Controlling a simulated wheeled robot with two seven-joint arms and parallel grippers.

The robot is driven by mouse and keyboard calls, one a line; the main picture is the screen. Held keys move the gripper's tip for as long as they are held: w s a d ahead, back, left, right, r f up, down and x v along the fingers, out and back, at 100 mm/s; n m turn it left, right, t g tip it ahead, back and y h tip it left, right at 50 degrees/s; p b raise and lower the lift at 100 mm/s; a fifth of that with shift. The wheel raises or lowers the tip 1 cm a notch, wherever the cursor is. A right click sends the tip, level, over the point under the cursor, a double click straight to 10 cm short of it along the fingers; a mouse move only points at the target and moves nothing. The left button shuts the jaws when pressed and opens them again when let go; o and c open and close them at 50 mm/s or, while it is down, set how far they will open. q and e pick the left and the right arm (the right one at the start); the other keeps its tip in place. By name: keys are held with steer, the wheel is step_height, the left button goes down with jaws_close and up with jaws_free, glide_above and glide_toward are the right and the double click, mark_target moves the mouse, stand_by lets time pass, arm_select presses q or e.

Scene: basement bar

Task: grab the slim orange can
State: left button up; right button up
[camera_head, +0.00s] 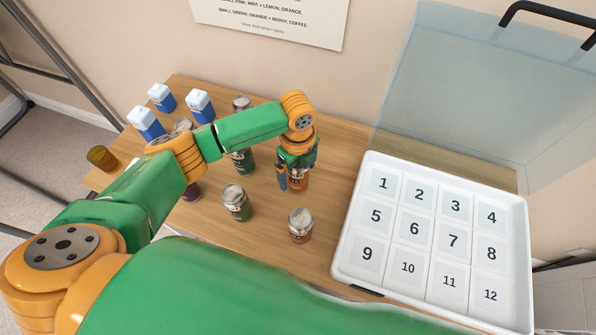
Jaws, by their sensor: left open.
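My left gripper (294,180) points down over the table, right of the middle row of cans. It is open, with an orange can (299,181) at its fingers. The gripper hides much of this can, and I cannot tell whether the fingers touch it. Another can, reddish-orange with a silver lid (301,226), stands upright nearer the front edge, apart from the gripper. I cannot tell for sure which of the two is slimmer. My right gripper is not in view.
A green can (238,203) stands left of the gripper; several more cans are partly behind my arm. Blue-and-white cartons (146,123) and an amber cup (102,158) are at the left. A white numbered tray (345,250) with a raised clear lid (470,95) fills the right.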

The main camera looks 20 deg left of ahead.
arm_select(q)
jaws_close()
